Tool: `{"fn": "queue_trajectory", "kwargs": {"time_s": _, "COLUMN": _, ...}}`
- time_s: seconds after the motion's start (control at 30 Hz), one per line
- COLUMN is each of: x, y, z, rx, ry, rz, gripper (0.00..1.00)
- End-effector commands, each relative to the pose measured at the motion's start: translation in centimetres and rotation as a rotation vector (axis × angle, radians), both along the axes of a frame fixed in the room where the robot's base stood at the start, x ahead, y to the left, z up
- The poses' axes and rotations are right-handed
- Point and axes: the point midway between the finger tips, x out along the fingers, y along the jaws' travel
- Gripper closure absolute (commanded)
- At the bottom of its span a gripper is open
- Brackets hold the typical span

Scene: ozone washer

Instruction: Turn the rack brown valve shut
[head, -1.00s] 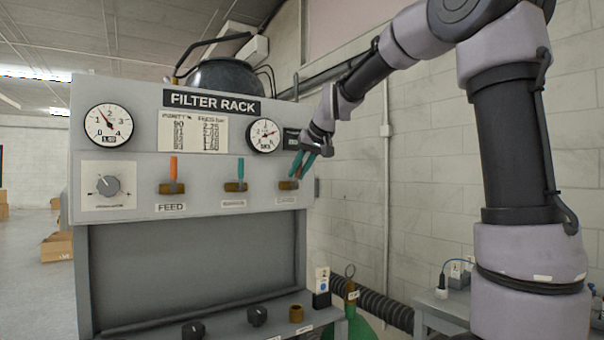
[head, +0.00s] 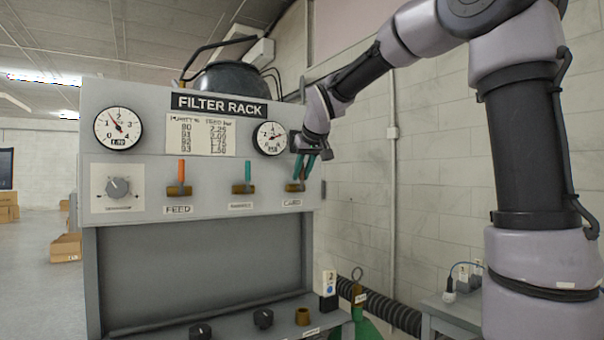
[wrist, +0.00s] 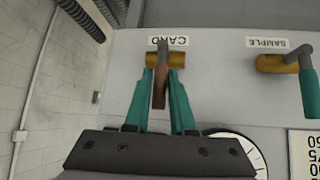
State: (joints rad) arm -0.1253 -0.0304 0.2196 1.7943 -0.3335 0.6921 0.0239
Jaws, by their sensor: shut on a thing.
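The brown valve stands at the right end of the filter rack's valve row, above a label that seems to read CARD. Its brass body (head: 293,187) shows in the head view, and its brown lever (wrist: 159,90) shows in the wrist view. The lever lies along the fingers, in line with them. My gripper (head: 302,166) has teal fingers; in the wrist view the gripper (wrist: 161,78) is shut on the lever, one finger on each side. In the head view the fingers hide most of the lever.
The orange feed valve (head: 180,179) and teal sample valve (head: 245,178) stand to the left, levers upright. A purity dial (head: 119,128) and a second gauge (head: 270,138) sit above. A ribbed hose (head: 385,309) runs low at the right.

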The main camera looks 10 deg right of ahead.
Motion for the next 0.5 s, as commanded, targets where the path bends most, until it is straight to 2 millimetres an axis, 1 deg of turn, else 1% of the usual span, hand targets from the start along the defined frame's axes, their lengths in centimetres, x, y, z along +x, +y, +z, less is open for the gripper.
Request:
{"fn": "queue_trajectory", "kwargs": {"time_s": 0.03, "x": -0.09, "y": 0.05, "z": -0.31, "rx": -0.002, "ry": 0.007, "rz": 0.001, "gripper": 1.0}}
{"fn": "queue_trajectory", "kwargs": {"time_s": 0.07, "x": -0.1, "y": 0.04, "z": -0.31, "rx": -0.001, "ry": 0.007, "rz": 0.001, "gripper": 0.7}}
{"fn": "queue_trajectory", "kwargs": {"time_s": 0.1, "x": -0.09, "y": 0.05, "z": -0.31, "rx": -0.001, "ry": 0.007, "rz": 0.001, "gripper": 0.54}}
{"fn": "queue_trajectory", "kwargs": {"time_s": 0.13, "x": -0.09, "y": 0.05, "z": -0.29, "rx": -0.001, "ry": 0.007, "rz": 0.001, "gripper": 0.47}}
{"fn": "queue_trajectory", "kwargs": {"time_s": 0.5, "x": -0.3, "y": -0.04, "z": 0.17, "rx": 0.001, "ry": 0.003, "rz": 0.0, "gripper": 0.47}}
